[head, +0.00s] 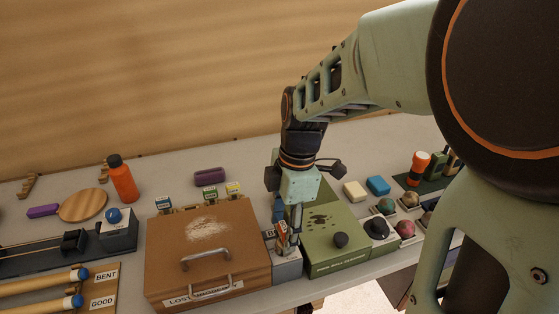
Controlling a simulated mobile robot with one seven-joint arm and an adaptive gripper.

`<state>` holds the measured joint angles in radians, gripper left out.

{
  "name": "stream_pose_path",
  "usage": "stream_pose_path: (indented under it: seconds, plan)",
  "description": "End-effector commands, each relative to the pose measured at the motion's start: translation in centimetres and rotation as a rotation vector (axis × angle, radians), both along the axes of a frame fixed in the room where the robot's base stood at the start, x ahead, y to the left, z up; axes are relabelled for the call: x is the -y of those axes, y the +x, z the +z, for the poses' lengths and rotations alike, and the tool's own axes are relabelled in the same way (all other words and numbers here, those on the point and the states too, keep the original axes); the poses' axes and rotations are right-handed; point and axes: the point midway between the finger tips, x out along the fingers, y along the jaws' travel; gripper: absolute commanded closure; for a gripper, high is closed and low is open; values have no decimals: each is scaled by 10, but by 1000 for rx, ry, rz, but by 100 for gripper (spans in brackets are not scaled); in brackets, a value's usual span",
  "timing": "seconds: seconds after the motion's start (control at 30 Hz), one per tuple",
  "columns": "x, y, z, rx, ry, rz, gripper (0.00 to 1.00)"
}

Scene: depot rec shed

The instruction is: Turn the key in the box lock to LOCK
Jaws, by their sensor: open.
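A brown wooden box (165,262) with a metal handle (205,258), a pale smear on its lid and a partly readable "LOST" label stands left of centre. A metal hasp or loop hangs at its front edge. I cannot make out a key, a lock or a LOCK mark in this view. My gripper (288,246) points down between the brown box and a green box (330,266). It is open, over a small grey holder (288,268) with orange and other small items in it. The gripper partly hides this holder and its label.
Behind left are an orange bottle (123,180) and a paddle (84,205).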

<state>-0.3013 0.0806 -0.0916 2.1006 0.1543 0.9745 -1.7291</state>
Motion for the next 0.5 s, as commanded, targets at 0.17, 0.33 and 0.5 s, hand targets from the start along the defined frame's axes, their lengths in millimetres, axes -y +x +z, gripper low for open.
stream_pose_path:
  seconds: [0.17,0.33,0.5]
  plan:
    - [0,0,0,0,0,0,49]
    - [0,0,0,0,0,0,62]
    - [0,0,0,0,0,-1,81]
